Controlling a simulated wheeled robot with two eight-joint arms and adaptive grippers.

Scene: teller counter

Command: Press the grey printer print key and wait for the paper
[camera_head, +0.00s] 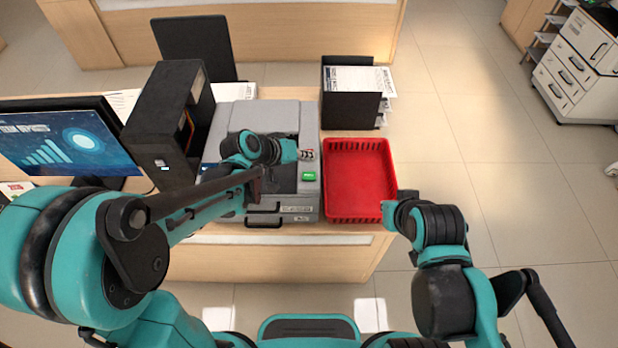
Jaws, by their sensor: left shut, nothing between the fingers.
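The grey printer (265,118) stands on the wooden counter, partly covered by my left arm. A small green lit patch (309,176) shows on its right-hand panel; I cannot tell whether it is the key or a display. My left gripper (308,155) is shut and empty, over that panel just behind the green patch. Whether it touches the panel cannot be told. No separate print key can be made out. No sheet can be made out coming from the printer. My right arm ends by the red tray's front right corner; its fingers cannot be made out.
The red tray (359,217) is empty, right beside the printer. A black file holder with papers (350,92) stands behind it. A black binder box (165,125) and a monitor (70,140) stand left. Open floor lies right of the counter (310,262).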

